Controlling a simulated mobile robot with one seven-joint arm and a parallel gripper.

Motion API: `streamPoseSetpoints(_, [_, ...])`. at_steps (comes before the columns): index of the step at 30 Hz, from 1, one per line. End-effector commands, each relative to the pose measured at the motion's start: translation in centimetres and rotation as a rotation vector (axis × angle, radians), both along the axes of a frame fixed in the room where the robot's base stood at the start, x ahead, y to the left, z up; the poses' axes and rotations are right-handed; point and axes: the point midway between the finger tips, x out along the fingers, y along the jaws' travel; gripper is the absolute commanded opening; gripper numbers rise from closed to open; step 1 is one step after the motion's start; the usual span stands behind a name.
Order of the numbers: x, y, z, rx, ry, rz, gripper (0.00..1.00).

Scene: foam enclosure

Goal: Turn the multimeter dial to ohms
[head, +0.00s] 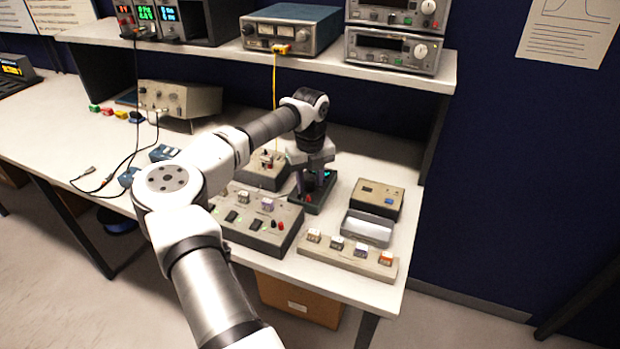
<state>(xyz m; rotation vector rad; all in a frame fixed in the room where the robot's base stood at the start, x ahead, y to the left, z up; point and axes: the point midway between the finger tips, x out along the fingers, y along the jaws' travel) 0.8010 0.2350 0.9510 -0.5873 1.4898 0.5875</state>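A small dark device (312,205), which looks like the multimeter, lies on the bench just below my gripper. A spot of cyan light shows on it, and a red spot sits low on its face. My gripper (312,184) points straight down over it, at or very near its face. The dial is hidden behind the gripper, so its setting cannot be read. The fingers are small and dark here; I cannot tell whether they are open or shut, or touching the dial.
A grey switch panel (246,228) stands left of the device, with a smaller box (262,172) behind it. A dark-topped box (378,193), a clear-lidded tray (367,229) and a strip of labelled blocks (346,257) stand right. A yellow cable (274,90) hangs from the shelf (300,58).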

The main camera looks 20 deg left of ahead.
Motion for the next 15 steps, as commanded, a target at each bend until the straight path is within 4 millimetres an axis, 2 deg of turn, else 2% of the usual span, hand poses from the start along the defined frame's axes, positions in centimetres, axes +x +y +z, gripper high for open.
streamPoseSetpoints(1, [0.01,0.01,0.02,0.000,0.000,0.000,0.30])
streamPoseSetpoints(7, [0.01,0.00,0.04,0.000,0.000,0.000,0.04])
streamPoseSetpoints(15, [0.02,0.01,0.00,-0.001,-0.001,-0.026,0.04])
